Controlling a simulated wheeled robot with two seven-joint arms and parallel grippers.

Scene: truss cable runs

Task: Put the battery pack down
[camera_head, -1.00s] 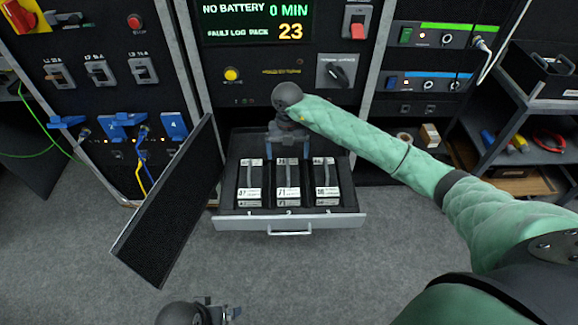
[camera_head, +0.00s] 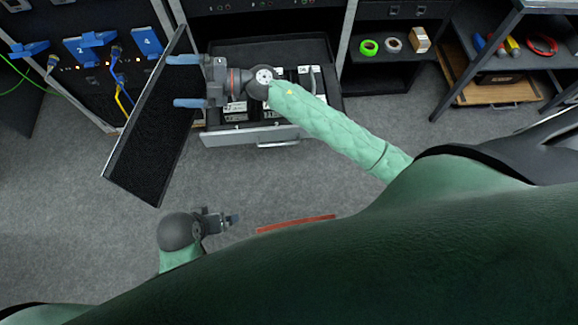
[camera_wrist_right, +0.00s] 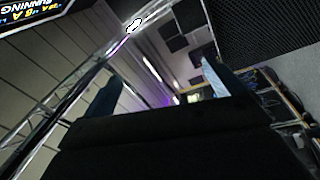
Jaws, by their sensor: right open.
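The open drawer (camera_head: 222,138) sticks out low from the dark rack and holds several battery packs with white labels. The left battery pack (camera_head: 235,109) shows in part below my right gripper, and another pack (camera_head: 312,72) shows behind the forearm. My arm and hand hide much of the rest. My right gripper (camera_head: 187,82) is open and empty, above the drawer's left side, with blue fingers pointing left. In the right wrist view its fingers stand apart with nothing between them. My left gripper (camera_head: 232,219) is low, in front of the drawer; its jaws are too small to judge.
A dark hinged panel (camera_head: 150,145) stands swung out left of the drawer, close to my right fingertips. Blue connectors (camera_head: 95,40) with cables are on the left rack. A shelf with green tape (camera_head: 369,47) and a tool shelf stand right. Grey floor in front is mostly clear.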

